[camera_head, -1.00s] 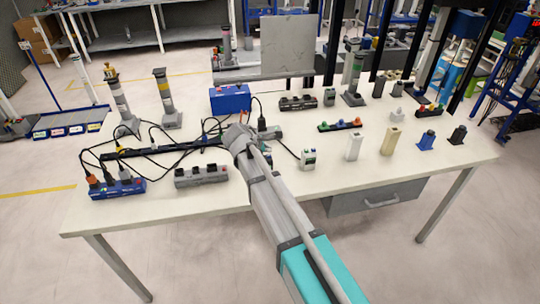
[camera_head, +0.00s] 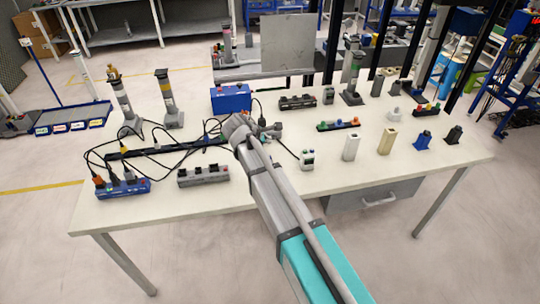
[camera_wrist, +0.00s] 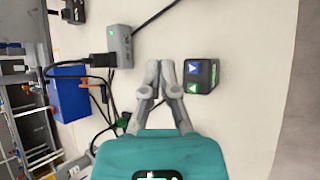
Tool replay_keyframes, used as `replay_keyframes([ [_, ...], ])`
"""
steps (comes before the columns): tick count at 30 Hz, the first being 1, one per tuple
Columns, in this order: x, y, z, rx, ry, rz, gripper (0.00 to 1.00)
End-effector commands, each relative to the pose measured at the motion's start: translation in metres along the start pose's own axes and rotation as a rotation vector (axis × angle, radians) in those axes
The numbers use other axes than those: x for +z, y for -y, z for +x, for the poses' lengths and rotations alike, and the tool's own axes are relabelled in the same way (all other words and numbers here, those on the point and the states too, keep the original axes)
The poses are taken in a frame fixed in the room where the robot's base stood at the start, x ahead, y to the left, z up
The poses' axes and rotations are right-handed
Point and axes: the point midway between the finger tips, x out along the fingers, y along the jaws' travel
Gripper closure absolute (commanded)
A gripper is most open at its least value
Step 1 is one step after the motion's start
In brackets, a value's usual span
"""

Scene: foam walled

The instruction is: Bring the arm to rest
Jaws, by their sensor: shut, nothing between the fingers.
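My arm (camera_head: 275,207) reaches from the bottom right of the head view up over the white table (camera_head: 250,198). In that view its far end hides most of my gripper. In the wrist view my gripper (camera_wrist: 160,67) shows as two grey fingers with their tips together and nothing between them. It points over the pale table top. A dark block with blue and green arrow faces (camera_wrist: 201,76) lies just right of the fingertips, and a grey box with a black plug (camera_wrist: 119,46) lies to the left. I cannot tell how high the fingers are above the table.
Black cables and a blue socket strip (camera_head: 123,188) lie on the table's left, with a grey strip (camera_head: 203,175) nearer the middle. A blue box (camera_head: 231,98) and a grey panel (camera_head: 287,45) stand behind. Several small blocks stand on the right. The table's front right is clear.

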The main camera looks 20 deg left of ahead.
Motion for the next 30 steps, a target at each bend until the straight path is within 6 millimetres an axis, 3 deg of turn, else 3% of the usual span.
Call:
replay_keyframes([
  [20,0.002,0.002,0.001,-0.004,0.000,0.007,1.00],
  [25,0.019,0.013,0.010,-0.036,-0.003,0.066,1.00],
  [30,0.055,0.038,0.029,-0.109,-0.007,0.204,1.00],
])
